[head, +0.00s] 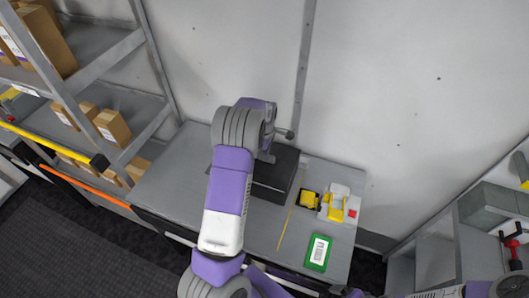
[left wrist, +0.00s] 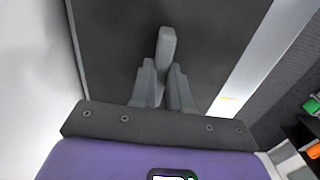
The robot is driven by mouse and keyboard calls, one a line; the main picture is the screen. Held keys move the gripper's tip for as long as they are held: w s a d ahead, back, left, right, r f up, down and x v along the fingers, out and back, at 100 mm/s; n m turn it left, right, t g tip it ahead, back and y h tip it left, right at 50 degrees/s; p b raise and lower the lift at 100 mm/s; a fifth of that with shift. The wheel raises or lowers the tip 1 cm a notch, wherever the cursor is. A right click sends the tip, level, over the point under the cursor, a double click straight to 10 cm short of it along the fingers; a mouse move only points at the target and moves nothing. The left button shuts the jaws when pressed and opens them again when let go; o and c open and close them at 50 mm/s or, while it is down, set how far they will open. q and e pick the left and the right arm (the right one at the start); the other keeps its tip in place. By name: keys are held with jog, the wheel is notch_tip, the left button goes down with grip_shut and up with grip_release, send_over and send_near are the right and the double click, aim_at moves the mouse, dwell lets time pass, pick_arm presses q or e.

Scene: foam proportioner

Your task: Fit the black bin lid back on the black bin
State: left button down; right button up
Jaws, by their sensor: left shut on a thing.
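The black bin (head: 272,187) stands on the grey bench, partly hidden behind my left arm. In the left wrist view, a broad dark panel, which looks like the black bin lid (left wrist: 110,45), fills the middle. A grey upright handle (left wrist: 167,42) rises from it. My left gripper (left wrist: 162,85) is shut on this handle. In the head view the left gripper (head: 267,156) is just over the bin and mostly hidden by its own wrist. I cannot tell whether the lid touches the bin's rim. My right gripper is not in view.
Right of the bin are a small yellow-and-black item (head: 309,199), a white-and-yellow device (head: 340,203) and a green labelled card (head: 319,252). Shelves with cardboard boxes (head: 112,127) stand at the left. The wall is close behind the bench. The bench's left part (head: 170,180) is clear.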

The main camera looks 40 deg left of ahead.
pick_arm(q)
jog(key=shift+f, duration=0.15)
jog(key=c, duration=1.1)
grip_release()
notch_tip(320, 180, up, 12)
jog(key=shift+r, duration=0.2)
